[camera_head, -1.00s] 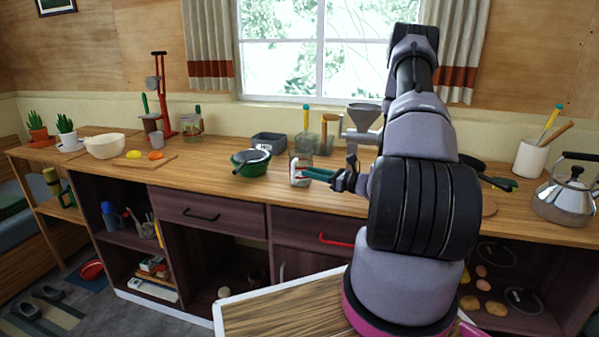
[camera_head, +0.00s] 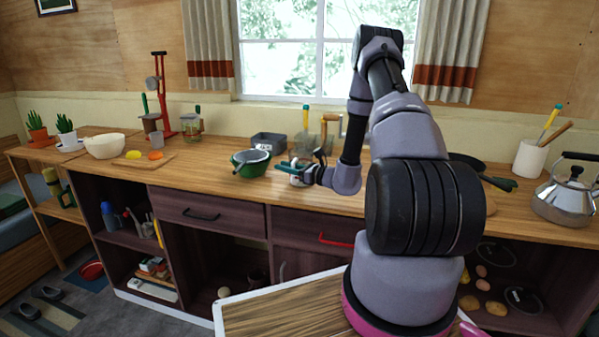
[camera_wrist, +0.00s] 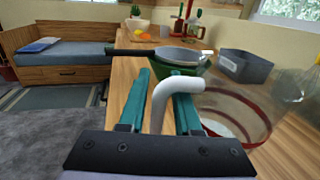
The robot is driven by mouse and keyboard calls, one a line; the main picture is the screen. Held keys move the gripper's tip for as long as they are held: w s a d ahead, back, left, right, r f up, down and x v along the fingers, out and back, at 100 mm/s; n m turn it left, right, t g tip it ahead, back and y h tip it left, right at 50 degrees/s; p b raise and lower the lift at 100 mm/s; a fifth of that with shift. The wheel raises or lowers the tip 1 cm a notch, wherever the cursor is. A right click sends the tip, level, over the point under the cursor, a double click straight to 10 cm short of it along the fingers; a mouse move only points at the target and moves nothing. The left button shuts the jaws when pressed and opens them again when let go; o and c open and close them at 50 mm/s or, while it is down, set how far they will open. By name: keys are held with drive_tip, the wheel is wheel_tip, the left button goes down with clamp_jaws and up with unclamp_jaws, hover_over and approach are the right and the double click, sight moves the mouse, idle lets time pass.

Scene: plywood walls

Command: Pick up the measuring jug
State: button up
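The measuring jug (camera_wrist: 240,112) is clear with red markings and a white handle, at the right of the wrist view. In the head view the jug (camera_head: 297,181) stands on the wooden counter, mostly hidden by my gripper (camera_head: 284,167). In the wrist view my gripper (camera_wrist: 166,84) has its two teal fingers apart. The jug's white handle lies between them, with what looks like a gap beside it. The jug's body is to the right of the right finger.
A green bowl with a pan or strainer on it (camera_head: 250,162) stands just left of the jug. A grey tin (camera_head: 268,142) and a hand-cranked clear container (camera_head: 318,140) stand behind. A kettle (camera_head: 571,192) is far right. The counter front left of the bowl is clear.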

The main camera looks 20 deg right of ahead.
clamp_jaws()
idle(1.4)
